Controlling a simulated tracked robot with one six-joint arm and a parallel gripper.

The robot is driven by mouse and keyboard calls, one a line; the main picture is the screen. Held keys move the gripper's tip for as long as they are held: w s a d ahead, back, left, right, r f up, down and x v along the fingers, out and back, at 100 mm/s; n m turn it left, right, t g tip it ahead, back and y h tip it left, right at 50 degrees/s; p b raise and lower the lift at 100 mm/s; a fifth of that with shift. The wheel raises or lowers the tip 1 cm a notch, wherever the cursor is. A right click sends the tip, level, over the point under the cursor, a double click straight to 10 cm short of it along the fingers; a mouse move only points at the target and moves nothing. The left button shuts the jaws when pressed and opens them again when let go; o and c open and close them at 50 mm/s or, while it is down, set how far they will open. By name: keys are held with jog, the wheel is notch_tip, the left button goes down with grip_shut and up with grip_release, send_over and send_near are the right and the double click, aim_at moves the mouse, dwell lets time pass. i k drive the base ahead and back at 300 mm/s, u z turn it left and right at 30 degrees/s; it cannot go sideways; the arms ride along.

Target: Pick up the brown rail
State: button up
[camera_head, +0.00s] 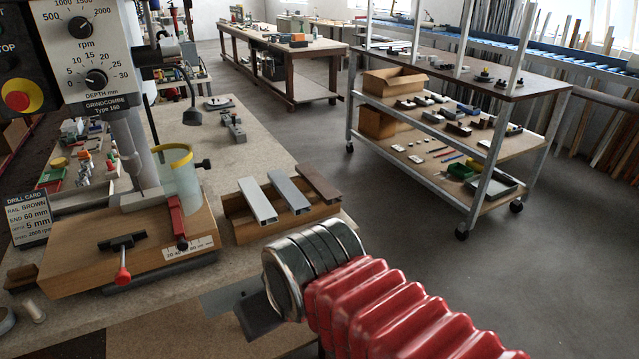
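The brown rail (318,185) lies at the right end of a row of three on a wooden rack (245,230) at the bench's right edge. The grey rail (289,193) lies beside it, and the white rail (258,201) is at the left. All three slant across the rack, apart from each other. My gripper (257,314) shows as a dark grey part below my metal wrist and red bellows arm, nearer the camera than the rack. It appears apart from the rails. Its fingertips are not clear, so I cannot tell its opening.
A drill press with a wooden table (125,245), red clamp handle (123,277) and clear guard (178,185) stands left of the rack. A drill card (29,219) reads "RAIL BROWN, END 60 mm". A shelf trolley (455,125) stands back right. Open floor (420,240) lies right of the bench.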

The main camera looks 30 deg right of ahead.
aim_at(321, 186)
jog(key=u, duration=0.05)
jog(key=i, duration=1)
jog(key=z, duration=0.05)
